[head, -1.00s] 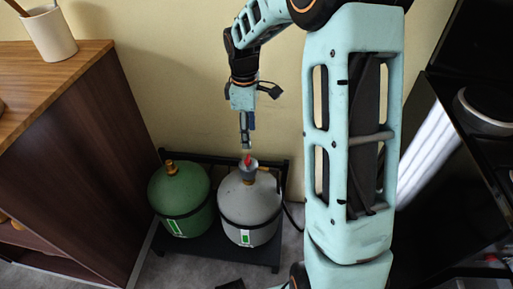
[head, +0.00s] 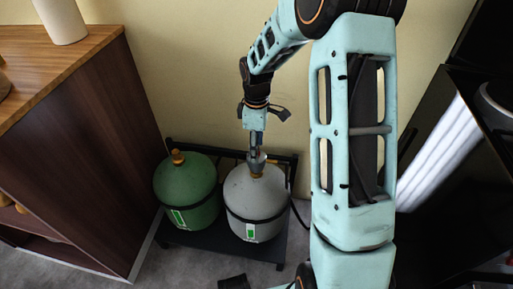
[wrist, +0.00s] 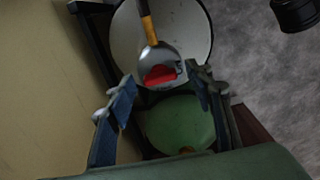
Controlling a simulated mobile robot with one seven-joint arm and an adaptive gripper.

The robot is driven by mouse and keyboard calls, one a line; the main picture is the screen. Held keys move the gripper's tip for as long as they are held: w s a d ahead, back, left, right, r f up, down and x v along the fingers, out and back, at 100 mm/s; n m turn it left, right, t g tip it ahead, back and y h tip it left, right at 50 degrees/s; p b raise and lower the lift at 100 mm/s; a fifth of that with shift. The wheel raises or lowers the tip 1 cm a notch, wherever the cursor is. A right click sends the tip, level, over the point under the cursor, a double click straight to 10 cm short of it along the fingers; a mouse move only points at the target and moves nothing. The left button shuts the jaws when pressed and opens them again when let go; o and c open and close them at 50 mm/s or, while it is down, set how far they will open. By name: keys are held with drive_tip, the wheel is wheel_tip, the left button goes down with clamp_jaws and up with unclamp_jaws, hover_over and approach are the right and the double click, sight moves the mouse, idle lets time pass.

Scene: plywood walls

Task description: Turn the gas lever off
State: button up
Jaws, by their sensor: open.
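The gas lever (wrist: 160,74) is a small red piece on a grey regulator (wrist: 154,55) on top of the white gas tank (wrist: 190,25). In the head view the regulator (head: 257,164) sits on the white tank (head: 255,200), and my gripper hides the red lever. My gripper (head: 256,150) points down just at the regulator. In the wrist view my gripper (wrist: 160,78) is open, one blue-padded finger on each side of the lever. I cannot tell whether the fingers touch it.
A green tank (head: 187,190) stands left of the white one on a dark rack (head: 225,246). A wooden cabinet (head: 90,150) is at the left and a black appliance (head: 430,190) at the right. The wall is close behind the rack. A black hose (head: 298,213) runs beside the white tank.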

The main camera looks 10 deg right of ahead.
drive_tip(key=c, duration=1.2)
drive_tip(key=shift+o, duration=0.2)
drive_tip(key=shift+m, duration=0.4)
drive_tip(key=m+p, duration=0.2)
drive_tip(key=m, duration=0.1)
drive_tip(key=shift+r+m, duration=0.1)
drive_tip(key=shift+m, duration=0.2)
drive_tip(key=m+p, duration=0.1)
drive_tip(key=m, duration=0.3)
drive_tip(key=shift+m, duration=0.3)
drive_tip(key=m+p, duration=0.1)
drive_tip(key=m, duration=0.3)
drive_tip(key=shift+m, duration=0.3)
drive_tip(key=shift+m+p, duration=0.85)
drive_tip(key=shift+m, duration=1.35)
